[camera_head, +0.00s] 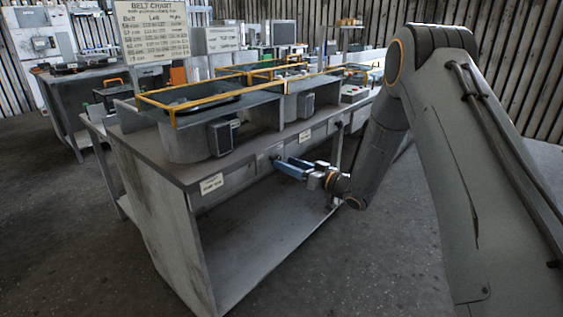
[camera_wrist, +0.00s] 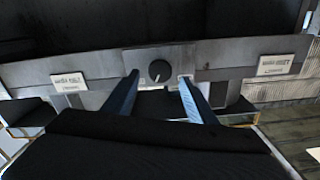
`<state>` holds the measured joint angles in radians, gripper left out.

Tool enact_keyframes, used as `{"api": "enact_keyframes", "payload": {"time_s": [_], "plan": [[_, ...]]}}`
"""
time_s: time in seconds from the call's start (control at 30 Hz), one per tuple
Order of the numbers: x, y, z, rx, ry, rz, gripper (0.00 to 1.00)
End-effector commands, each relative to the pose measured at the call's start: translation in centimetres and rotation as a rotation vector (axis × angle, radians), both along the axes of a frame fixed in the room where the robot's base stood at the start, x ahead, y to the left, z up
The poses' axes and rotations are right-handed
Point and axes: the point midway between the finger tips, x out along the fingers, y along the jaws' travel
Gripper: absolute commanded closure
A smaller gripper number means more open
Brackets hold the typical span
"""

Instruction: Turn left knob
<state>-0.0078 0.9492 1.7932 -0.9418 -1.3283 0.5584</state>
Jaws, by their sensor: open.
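A round dark knob (camera_wrist: 159,71) sits on a grey square plate on the front panel in the wrist view, with a pale pointer mark on its face. My gripper (camera_wrist: 158,76) has its two blue fingers spread apart. Their tips lie to either side of the knob in that view; I cannot tell whether they touch the panel or how far off the knob is. In the head view my gripper (camera_head: 279,164) reaches to the bench's front panel under the worktop. The knob is not clearly visible there.
The workbench (camera_head: 150,160) has an open space below its panel. Pale labels flank the knob, one at left (camera_wrist: 69,82) and one at right (camera_wrist: 275,65). Orange-framed housings (camera_head: 190,140) stand on top. A belt chart sign (camera_head: 153,32) stands behind. Floor in front is clear.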

Motion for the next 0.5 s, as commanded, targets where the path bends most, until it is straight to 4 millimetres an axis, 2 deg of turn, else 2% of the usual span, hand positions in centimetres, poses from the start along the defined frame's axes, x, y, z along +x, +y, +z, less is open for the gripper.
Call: {"api": "enact_keyframes", "payload": {"time_s": [0.2, 0.5], "plan": [[1.6, 2.2, 0.0, 0.000, 0.000, 0.001, 0.48], [2.1, 2.7, 0.0, 0.000, 0.000, -0.002, 0.48]]}}
